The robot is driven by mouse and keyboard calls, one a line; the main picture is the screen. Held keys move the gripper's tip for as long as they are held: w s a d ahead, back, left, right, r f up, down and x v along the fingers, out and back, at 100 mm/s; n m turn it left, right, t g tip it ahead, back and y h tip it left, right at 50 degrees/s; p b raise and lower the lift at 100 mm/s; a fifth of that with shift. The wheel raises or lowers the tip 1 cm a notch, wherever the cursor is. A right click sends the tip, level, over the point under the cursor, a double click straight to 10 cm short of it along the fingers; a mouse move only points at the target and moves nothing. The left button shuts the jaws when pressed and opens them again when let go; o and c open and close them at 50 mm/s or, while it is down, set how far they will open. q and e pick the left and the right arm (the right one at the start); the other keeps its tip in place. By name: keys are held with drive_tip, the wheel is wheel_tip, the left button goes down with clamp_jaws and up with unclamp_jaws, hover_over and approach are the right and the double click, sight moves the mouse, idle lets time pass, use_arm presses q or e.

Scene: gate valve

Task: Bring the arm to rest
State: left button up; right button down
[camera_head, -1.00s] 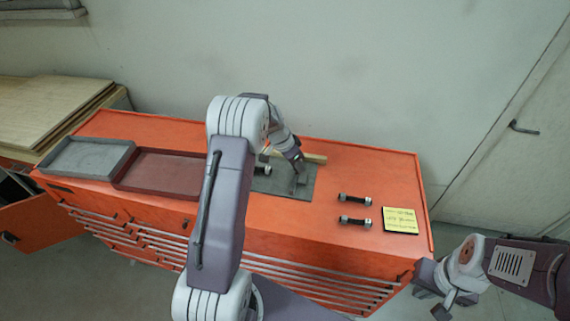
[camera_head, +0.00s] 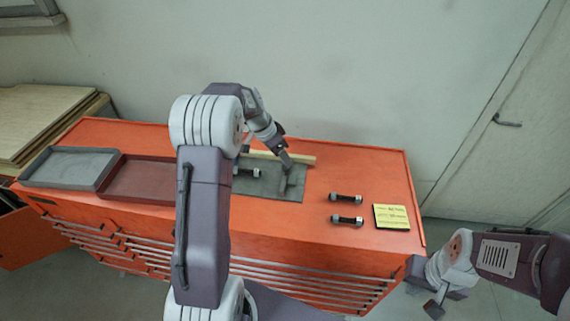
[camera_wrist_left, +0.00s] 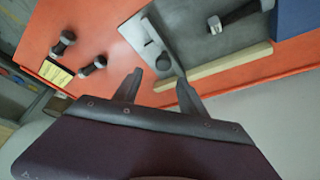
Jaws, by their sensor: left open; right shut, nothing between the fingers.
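My left arm reaches over the orange cabinet. In the head view its gripper (camera_head: 287,158) is over the grey mat (camera_head: 255,187), close to a small grey upright piece (camera_head: 291,180); I cannot tell whether they touch. In the left wrist view the fingers (camera_wrist_left: 158,82) stand apart, with nothing held between them. The grey piece (camera_wrist_left: 152,45) shows beyond them there. My right gripper (camera_head: 440,300) is at the lower right, off the cabinet's right end. It is small in view, shut and empty.
A wooden strip (camera_head: 300,160) lies along the mat's back edge. A metal-ended dark part (camera_head: 248,172) lies on the mat. Two similar parts (camera_head: 346,197) (camera_head: 347,219) and a yellow note (camera_head: 391,217) lie to the right. Grey (camera_head: 60,181) and dark red (camera_head: 112,190) trays stand left.

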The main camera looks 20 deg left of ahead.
use_arm(q)
drive_tip(key=shift+v, duration=1.2)
